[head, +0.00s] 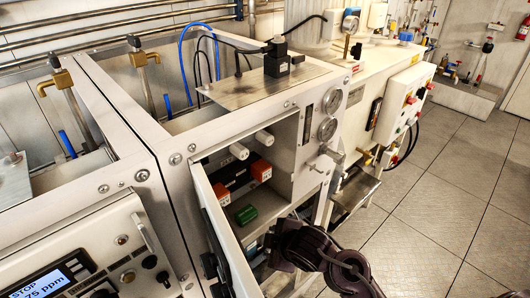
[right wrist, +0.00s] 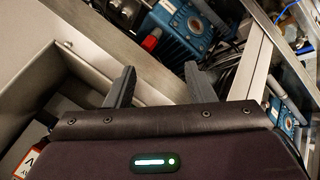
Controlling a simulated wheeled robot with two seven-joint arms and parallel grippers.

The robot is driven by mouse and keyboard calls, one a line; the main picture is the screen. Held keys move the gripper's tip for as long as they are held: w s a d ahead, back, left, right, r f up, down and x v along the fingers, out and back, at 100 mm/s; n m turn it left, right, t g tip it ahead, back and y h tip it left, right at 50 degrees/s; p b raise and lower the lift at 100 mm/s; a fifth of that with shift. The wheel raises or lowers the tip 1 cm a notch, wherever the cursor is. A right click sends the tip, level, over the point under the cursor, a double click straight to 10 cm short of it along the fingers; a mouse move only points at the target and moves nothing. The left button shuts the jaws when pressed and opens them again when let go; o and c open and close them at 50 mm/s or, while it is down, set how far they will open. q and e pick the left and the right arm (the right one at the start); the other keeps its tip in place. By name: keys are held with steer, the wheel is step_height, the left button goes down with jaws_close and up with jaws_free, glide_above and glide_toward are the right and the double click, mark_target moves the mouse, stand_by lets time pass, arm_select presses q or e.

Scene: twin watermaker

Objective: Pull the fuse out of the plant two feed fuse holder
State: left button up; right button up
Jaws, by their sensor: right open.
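The open electrical box in the head view holds two white cylindrical parts, a left one (head: 239,151) and a right one (head: 264,137). Two orange-red blocks (head: 260,171) and a green block (head: 246,214) sit below them. I cannot tell which part is the plant two feed fuse holder, and no label on it is readable. My right arm comes in at the bottom of the head view, below and right of the box opening. In the right wrist view my right gripper (right wrist: 158,78) is open and empty, with its two dark fingers apart. My left gripper is not in view.
The box's open door (head: 225,245) stands along the left of the opening. A panel with gauges (head: 328,129) is on its right. The right wrist view shows a metal frame bar (right wrist: 256,70) and a blue motor-like unit (right wrist: 182,25). Tiled floor (head: 440,200) is clear at right.

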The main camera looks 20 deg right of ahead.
mark_target(245, 151)
steer(key=shift+w+a+r+n+t+y+p, duration=0.2)
steer(key=shift+w+a+r+n+t+y, duration=0.35)
steer(key=shift+r+n, duration=4)
steer(key=shift+w+a+r+n+t+y+p, duration=0.2)
steer(key=shift+w+r+n+t+y, duration=0.65)
steer(key=shift+r+n, duration=3.6)
steer(key=shift+w+a+r+n+t+y+p, duration=0.3)
steer(key=shift+r+n+t, duration=0.6)
steer(key=shift+r+n, duration=3.65)
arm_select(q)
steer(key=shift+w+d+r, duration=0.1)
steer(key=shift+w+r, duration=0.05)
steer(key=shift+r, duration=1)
arm_select(e)
steer(key=shift+n, duration=0.35)
steer(key=shift+f+x, duration=0.25)
steer(key=shift+x, duration=2.35)
steer(key=shift+s+a, duration=0.1)
steer(key=shift+s, duration=0.1)
jaws_close()
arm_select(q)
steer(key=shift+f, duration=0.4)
arm_select(e)
steer(key=shift+s+d, duration=0.35)
steer(key=shift+s, duration=0.6)
steer(key=shift+s+d, duration=0.35)
steer(key=shift+s, duration=0.55)
steer(key=shift+s+d, duration=0.35)
steer(key=shift+s, duration=0.6)
